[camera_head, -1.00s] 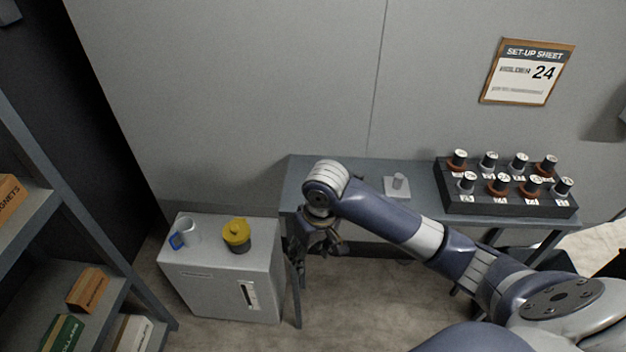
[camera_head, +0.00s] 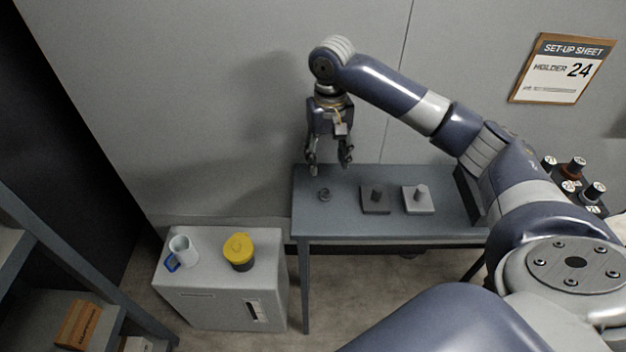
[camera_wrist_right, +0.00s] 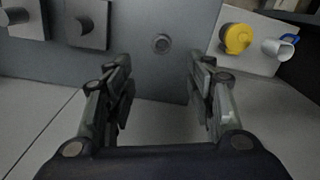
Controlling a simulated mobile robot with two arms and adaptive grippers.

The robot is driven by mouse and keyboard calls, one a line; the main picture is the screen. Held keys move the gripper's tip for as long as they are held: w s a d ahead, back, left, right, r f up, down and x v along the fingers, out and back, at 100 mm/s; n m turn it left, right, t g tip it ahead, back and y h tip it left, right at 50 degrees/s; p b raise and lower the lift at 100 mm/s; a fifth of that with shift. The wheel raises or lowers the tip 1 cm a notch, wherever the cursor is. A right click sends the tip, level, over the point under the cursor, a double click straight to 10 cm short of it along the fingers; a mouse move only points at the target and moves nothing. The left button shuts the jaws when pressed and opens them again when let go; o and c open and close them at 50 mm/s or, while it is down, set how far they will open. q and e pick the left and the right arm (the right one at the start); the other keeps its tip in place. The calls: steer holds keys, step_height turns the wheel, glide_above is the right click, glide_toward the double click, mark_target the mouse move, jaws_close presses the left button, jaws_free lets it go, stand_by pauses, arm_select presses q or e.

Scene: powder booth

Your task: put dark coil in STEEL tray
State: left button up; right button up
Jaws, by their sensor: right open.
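A small dark ring, which looks like the dark coil (camera_head: 324,195), lies on the left part of the grey table; it also shows in the right wrist view (camera_wrist_right: 161,43). Right of it stand a dark square tray with a post (camera_head: 375,206) and a paler square tray with a post (camera_head: 418,207). No label shows which is the steel one; the paler one looks more like bare metal. My right gripper (camera_head: 330,165) is open and empty, pointing down above the table near the coil. The coil shows ahead between its fingers (camera_wrist_right: 155,78). My left gripper is not in view.
A grey cabinet (camera_head: 220,305) stands left of the table (camera_head: 350,229), with a pale mug (camera_head: 181,249) and a yellow-lidded pot (camera_head: 239,249) on it. My right arm partly hides a rack of several holders (camera_head: 570,187). The wall rises close behind the table.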

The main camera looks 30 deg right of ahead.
mark_target(326, 191)
step_height(326, 191, down, 2)
steer(key=shift+s, duration=0.15)
steer(key=f, duration=0.1)
steer(key=s+f+p, duration=0.1)
steer(key=shift+f, duration=0.3)
steer(key=shift+w+f, duration=0.2)
steer(key=shift+f, duration=0.1)
steer(key=f, duration=0.2)
steer(key=f+p, duration=0.1)
steer(key=f, duration=0.2)
steer(key=shift+w+a+p, duration=0.15)
steer(key=shift+a+p, duration=0.05)
steer(key=shift+p, duration=0.1)
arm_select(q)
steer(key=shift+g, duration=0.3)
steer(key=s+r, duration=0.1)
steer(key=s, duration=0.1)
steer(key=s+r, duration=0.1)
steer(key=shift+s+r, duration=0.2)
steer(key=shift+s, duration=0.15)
arm_select(e)
steer(key=c, duration=0.9)
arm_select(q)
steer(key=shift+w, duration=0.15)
arm_select(e)
steer(key=shift+r, duration=0.1)
